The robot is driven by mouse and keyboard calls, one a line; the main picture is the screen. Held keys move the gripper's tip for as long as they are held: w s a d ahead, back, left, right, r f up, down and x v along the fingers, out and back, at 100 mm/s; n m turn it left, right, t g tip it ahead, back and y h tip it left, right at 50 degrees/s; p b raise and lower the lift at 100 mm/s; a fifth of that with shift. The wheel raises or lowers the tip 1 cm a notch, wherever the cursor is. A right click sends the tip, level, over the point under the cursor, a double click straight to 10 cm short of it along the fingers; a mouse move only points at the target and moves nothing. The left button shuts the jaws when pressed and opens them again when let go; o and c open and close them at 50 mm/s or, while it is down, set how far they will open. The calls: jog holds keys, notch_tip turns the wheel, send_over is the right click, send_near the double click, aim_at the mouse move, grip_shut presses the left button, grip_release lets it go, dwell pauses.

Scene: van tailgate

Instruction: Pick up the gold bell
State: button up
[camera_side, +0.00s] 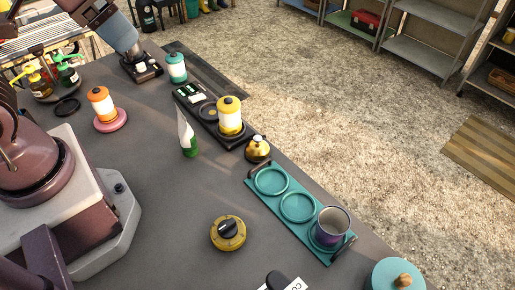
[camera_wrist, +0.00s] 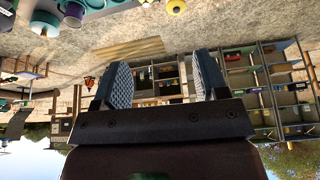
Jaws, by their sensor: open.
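The gold bell (camera_side: 257,149) stands upright on the dark table near its far edge in the side view.
The teal tray (camera_side: 265,203) holds a purple cup (camera_side: 332,226). A yellow-capped jar (camera_side: 229,113) stands on a dark tray behind the bell. A white-and-green bottle (camera_side: 188,138), a gold dial (camera_side: 228,233) and a teal lidded jar (camera_side: 395,275) stand nearby.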

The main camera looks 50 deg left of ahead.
notch_tip(320, 180, down, 5)
jog(key=d+m+g, duration=0.2)
jog(key=g, duration=0.1)
jog(key=m+t+y, duration=0.5)
jog(key=m+t, duration=0.5)
jog(key=m, duration=1.9)
send_near(256, 139)
jog(key=shift+y, duration=0.3)
jog(key=x, duration=1)
jog(key=shift+w+d+f, duration=0.15)
jog(key=shift+w+f, duration=0.1)
jog(key=shift+w, duration=0.15)
jog(key=shift+t, duration=0.3)
jog(key=c, duration=1)
